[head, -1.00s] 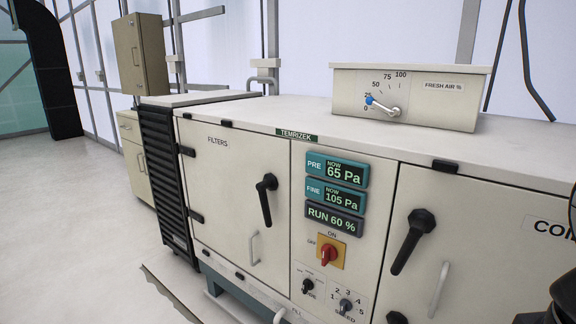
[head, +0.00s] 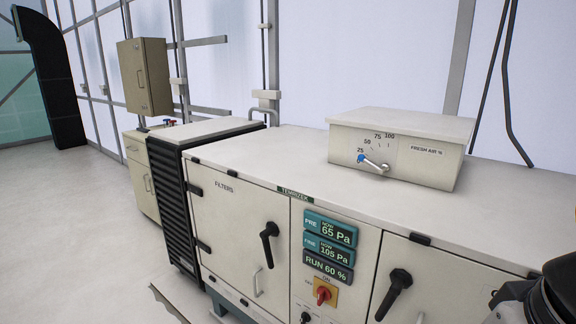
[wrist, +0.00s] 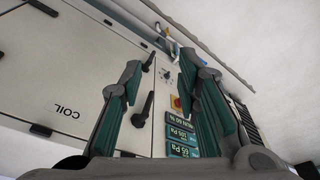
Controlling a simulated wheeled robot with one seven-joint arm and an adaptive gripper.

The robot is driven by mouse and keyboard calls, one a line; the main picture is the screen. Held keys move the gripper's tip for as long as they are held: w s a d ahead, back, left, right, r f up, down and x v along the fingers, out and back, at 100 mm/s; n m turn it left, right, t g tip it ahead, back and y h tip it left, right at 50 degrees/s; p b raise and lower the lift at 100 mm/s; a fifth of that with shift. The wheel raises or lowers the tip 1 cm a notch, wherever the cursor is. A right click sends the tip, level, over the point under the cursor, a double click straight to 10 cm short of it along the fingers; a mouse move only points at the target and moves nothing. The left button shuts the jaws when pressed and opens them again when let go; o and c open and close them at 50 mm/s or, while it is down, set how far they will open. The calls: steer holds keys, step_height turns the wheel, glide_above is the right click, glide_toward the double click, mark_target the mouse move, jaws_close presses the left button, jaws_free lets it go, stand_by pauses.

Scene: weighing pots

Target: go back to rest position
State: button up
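My gripper (wrist: 160,64) shows in the wrist view with its two teal-padded fingers spread apart and nothing between them. Beyond the fingers is the front of the cream air-handling cabinet (wrist: 75,60), which appears upside down in that view. In the head view, the same cabinet (head: 238,200) fills the middle and right. A dark part of my arm shows at the lower right corner of the head view; my fingers cannot be made out there.
The cabinet carries pressure displays (head: 330,236), a red and yellow switch (head: 323,292), black door handles (head: 269,243) and a fresh air box (head: 425,150) on top. A beige wall box (head: 144,77) hangs behind. Open floor (head: 70,210) lies to the left.

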step_height(320, 180, up, 15)
steer(key=s+t+p, duration=0.1)
steer(key=s+p, duration=0.1)
steer(key=p, duration=1)
steer(key=shift+s+d+t, duration=0.15)
steer(key=shift+t, duration=0.25)
steer(key=shift+f, duration=0.1)
